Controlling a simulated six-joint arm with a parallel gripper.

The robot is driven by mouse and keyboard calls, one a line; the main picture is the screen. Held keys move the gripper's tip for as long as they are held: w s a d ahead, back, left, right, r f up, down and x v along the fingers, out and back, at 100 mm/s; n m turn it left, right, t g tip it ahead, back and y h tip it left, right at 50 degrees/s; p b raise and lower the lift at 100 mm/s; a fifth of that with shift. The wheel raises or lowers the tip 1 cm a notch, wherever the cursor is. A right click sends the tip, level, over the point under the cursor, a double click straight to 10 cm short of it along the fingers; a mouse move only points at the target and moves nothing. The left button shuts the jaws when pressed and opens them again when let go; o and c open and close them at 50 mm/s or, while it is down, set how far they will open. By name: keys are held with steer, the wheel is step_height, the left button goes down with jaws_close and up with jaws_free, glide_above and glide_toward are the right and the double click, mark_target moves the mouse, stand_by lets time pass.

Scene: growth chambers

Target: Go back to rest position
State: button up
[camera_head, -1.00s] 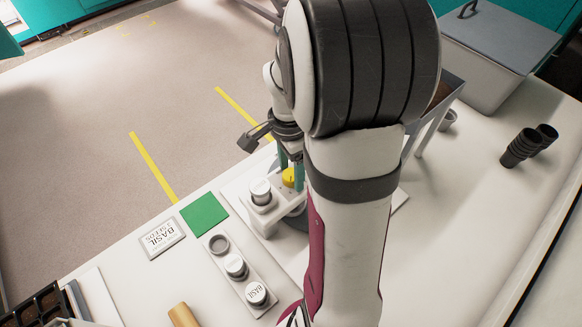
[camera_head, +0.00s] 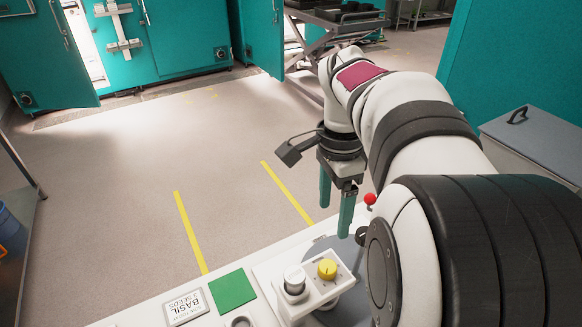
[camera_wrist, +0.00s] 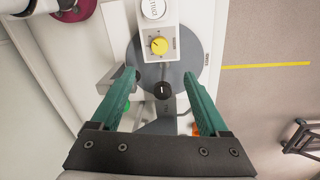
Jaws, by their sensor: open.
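My gripper (camera_head: 336,203) has two green fingers and points down above the bench, near the device with the yellow knob (camera_head: 327,269). In the wrist view my gripper (camera_wrist: 158,104) is open, its fingers spread apart with nothing held between them. Below it lie a round grey plate (camera_wrist: 183,88) and a small black knob (camera_wrist: 164,91). The yellow knob also shows in the wrist view (camera_wrist: 158,45), beyond the fingertips.
A green square (camera_head: 232,289) and a basil seeds label (camera_head: 186,306) lie to the left. A red ball-topped lever (camera_head: 370,199) stands close right of the fingers. Open floor lies beyond the bench.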

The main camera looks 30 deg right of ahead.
steer(key=shift+r, duration=0.4)
steer(key=shift+a, duration=0.1)
